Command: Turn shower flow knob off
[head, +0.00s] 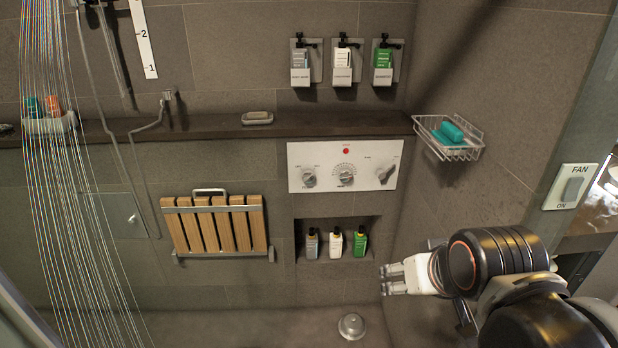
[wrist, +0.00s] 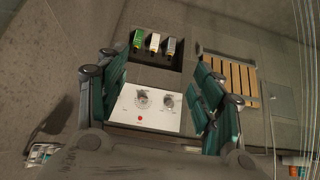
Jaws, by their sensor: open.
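A white control panel (head: 294,168) on the back wall carries a left knob (head: 309,178), a middle dial (head: 345,176) and a right knob (head: 387,174) with a handle slanting up to the right. The knob labels are too small to read. My gripper (head: 385,279) is open and empty, below and in front of the panel, apart from it. In the wrist view the panel (wrist: 152,119) appears upside down between the fingers, with the middle dial (wrist: 142,98) and left knob (wrist: 167,101) showing. The right knob seems hidden by a finger there. Water streams (head: 70,190) fall at the left.
A wire soap basket (head: 448,153) juts from the right wall above my gripper. A niche with several bottles (head: 336,243) lies below the panel. A ledge (head: 220,128) runs above it. A slatted folding seat (head: 218,225) is at left. Space before the panel looks clear.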

